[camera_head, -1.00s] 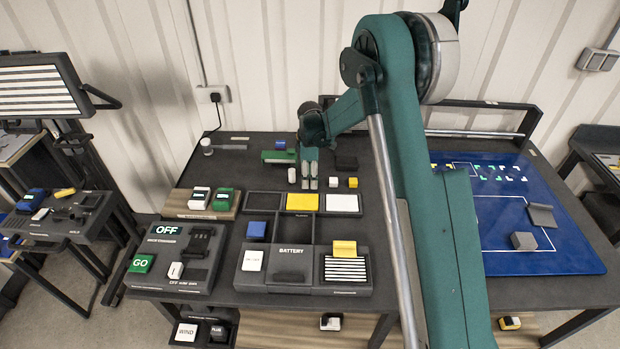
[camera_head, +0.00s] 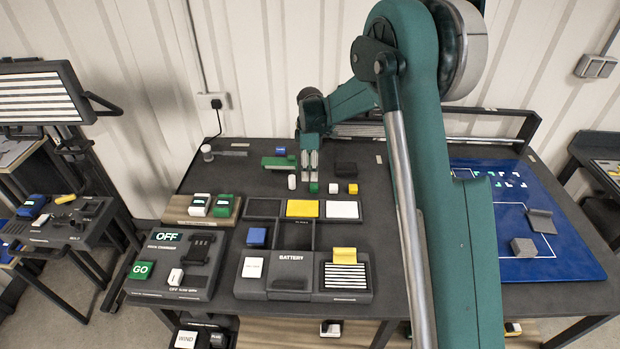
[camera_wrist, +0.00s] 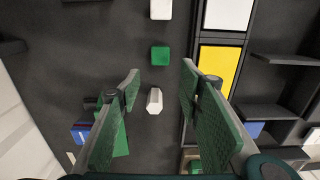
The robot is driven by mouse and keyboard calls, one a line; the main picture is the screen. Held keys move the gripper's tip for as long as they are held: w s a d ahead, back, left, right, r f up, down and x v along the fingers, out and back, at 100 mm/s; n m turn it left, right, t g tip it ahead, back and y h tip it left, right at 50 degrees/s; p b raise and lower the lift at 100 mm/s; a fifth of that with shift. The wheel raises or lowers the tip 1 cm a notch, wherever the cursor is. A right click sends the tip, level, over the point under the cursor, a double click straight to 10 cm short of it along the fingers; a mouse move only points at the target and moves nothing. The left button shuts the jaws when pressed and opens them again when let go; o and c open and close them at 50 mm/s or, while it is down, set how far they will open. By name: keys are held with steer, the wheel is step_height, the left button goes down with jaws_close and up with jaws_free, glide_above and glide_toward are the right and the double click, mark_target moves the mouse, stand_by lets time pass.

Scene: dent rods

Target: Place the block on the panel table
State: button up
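Several small blocks stand in a row on the dark table (camera_head: 225,165): a white hexagonal piece (camera_head: 291,182), a green block (camera_head: 314,187), a white block (camera_head: 333,187) and a yellow block (camera_head: 353,188). The frames do not tell which block the task means. My gripper (camera_head: 309,167) is just behind the green block. In the wrist view, my gripper (camera_wrist: 159,82) is open and empty. Ahead of its fingertips is the green block (camera_wrist: 160,56); the white hexagonal piece (camera_wrist: 154,101) shows between the fingers. The white block (camera_wrist: 160,9) is at the top edge.
A tray with yellow (camera_head: 302,208) and white (camera_head: 342,209) plates and a blue block (camera_head: 256,237) lies in front. Control panels with an OFF sign (camera_head: 168,236) and a battery box (camera_head: 290,270) stand nearer. A blue board (camera_head: 560,230) is at right, partly behind my arm.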

steer(key=shift+r, duration=2.25)
steer(key=s+d+r+m+t, duration=0.2)
steer(key=s+d+r+m, duration=0.2)
steer(key=s+d+r, duration=0.55)
steer(key=s+d+r+m+t, duration=0.1)
steer(key=s+d+r+m, duration=0.45)
steer(key=s+r, duration=0.6)
steer(key=s+d+m+t, duration=0.1)
steer(key=s+d+m, duration=0.1)
steer(key=s, duration=0.7)
steer(key=s+d+f+m+t, duration=0.1)
steer(key=s+d+m, duration=0.2)
steer(key=s+d, duration=0.2)
steer(key=s+d+m+t, duration=0.2)
steer(key=s+d+m, duration=0.1)
steer(key=s, duration=0.9)
steer(key=shift+s+d+f, duration=0.3)
steer(key=shift+s, duration=0.05)
